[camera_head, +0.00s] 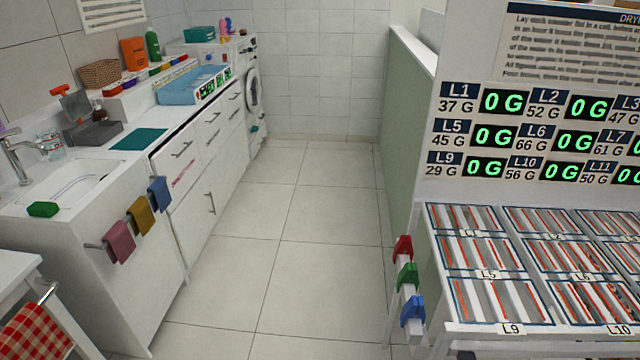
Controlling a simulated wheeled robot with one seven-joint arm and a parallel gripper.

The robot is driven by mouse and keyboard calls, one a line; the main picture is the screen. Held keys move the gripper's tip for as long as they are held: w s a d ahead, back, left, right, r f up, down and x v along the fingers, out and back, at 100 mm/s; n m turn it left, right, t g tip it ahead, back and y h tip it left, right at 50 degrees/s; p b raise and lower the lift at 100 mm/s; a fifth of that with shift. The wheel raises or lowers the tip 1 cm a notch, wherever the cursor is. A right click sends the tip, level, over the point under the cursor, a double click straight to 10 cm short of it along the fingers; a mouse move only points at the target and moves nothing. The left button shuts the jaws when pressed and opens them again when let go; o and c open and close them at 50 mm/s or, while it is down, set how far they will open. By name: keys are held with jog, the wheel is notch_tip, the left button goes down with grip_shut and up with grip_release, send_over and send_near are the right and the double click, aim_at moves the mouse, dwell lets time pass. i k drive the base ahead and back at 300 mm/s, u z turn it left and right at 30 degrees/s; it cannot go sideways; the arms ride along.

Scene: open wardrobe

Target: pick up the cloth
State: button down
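Several cloths are in view, and I cannot tell which one the task means. A flat teal cloth (138,139) lies on the white counter by the sink. A pink cloth (119,242), a yellow cloth (141,215) and a blue cloth (159,193) hang over a rail on the sink cabinet's end. A red-and-white checked cloth (38,331) hangs from a bar at the lower left, cut off by the picture edge. My gripper is not in view.
Tiled floor (290,215) runs clear down the middle to the back wall. A sink (70,185) and drawer cabinets line the left. A rack with slatted bays (470,251) stands at the right, with red, green and blue items (408,275) on its side.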

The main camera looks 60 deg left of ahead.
aim_at(143, 219)
jog(key=u, duration=3.2)
jog(key=i, duration=3.25)
jog(key=u, duration=0.05)
